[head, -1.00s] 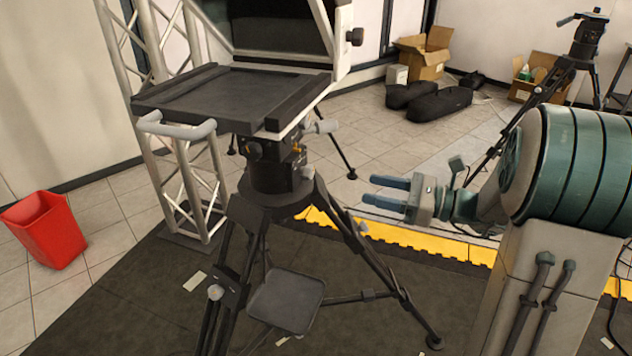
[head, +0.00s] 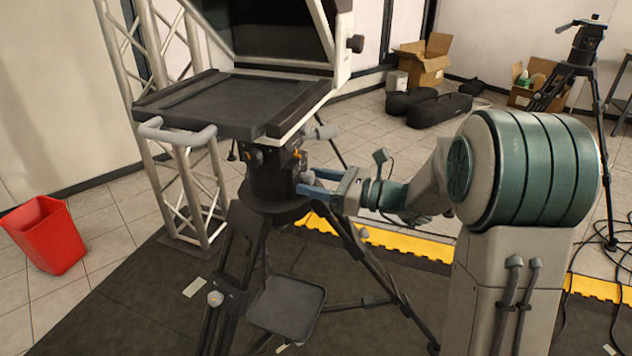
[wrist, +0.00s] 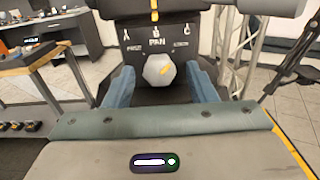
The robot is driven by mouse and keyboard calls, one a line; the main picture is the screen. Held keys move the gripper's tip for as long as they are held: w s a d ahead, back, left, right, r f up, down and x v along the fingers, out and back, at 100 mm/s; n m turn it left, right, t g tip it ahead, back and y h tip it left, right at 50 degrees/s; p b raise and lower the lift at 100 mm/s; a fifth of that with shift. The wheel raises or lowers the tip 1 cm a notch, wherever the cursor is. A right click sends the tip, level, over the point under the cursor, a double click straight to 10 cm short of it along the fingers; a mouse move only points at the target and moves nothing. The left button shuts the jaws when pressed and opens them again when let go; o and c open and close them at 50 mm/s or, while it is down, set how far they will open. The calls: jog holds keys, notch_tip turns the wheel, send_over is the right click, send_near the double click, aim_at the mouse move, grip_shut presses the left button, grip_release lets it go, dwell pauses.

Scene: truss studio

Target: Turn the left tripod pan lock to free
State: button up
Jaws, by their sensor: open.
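The left tripod (head: 275,185) stands under the prompter rig, its dark head facing my gripper. Small icons and labels lie left and right of that word, too blurred to read surely. My gripper (head: 308,183) is open at the tripod head. In the wrist view its blue fingers (wrist: 160,77) stand one on each side of the knob, with a gap visible on both sides.
The prompter tray (head: 225,100) overhangs the tripod head, and a grey handle (head: 178,132) sticks out at its left. A truss tower (head: 190,190) stands behind. A red bin (head: 45,235) is at the far left. Another tripod (head: 590,100) stands at the back right.

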jog(key=c, duration=1)
jog(key=shift+o, duration=0.2)
